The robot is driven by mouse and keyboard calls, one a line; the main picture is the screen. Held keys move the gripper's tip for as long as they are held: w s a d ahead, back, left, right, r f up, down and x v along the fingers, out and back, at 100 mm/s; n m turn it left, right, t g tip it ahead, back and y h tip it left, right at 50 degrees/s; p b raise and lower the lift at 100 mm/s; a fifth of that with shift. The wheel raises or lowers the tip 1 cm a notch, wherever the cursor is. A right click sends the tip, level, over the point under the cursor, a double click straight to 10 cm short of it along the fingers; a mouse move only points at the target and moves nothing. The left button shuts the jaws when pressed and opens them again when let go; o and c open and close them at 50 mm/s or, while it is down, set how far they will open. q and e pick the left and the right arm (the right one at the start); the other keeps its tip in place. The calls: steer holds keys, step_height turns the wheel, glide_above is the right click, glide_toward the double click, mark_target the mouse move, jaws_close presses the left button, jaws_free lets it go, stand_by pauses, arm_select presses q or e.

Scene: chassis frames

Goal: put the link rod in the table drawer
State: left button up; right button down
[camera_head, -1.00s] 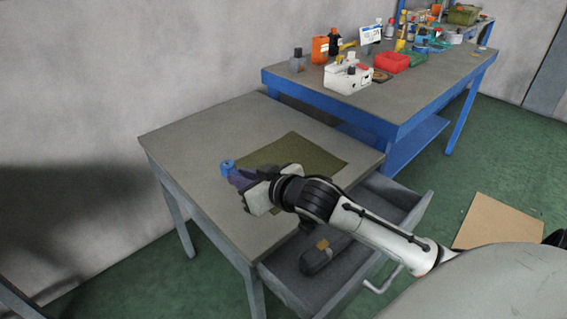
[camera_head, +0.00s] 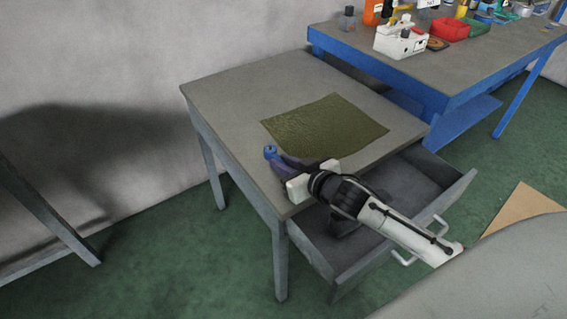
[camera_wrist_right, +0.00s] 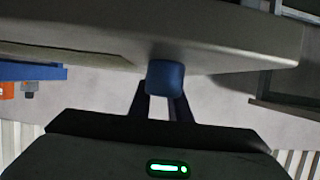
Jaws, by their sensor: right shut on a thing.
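My right gripper (camera_head: 287,163) is shut on the link rod, whose blue end (camera_head: 270,152) sticks out past the dark fingertips. The blue end also shows between the fingers in the right wrist view (camera_wrist_right: 165,78); the rest of the rod is hidden. The gripper is near the front edge of the grey table (camera_head: 232,100), close to its left front corner. The table drawer (camera_head: 428,180) is pulled open, below and to the right of the gripper. My forearm crosses over it and hides part of its inside. My left gripper is not in view.
An olive mat (camera_head: 325,125) lies on the table behind the gripper. A dark object (camera_head: 343,228) in the drawer is mostly hidden by my arm. A blue workbench (camera_head: 470,62) stands at the back right, with a red bin (camera_head: 450,29) and several other items. The drawer's right part looks empty.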

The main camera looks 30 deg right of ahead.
steer(key=c, duration=2)
jaws_free()
steer(key=shift+f, duration=0.15)
steer(key=shift+c, duration=0.2)
steer(key=o, duration=0.4)
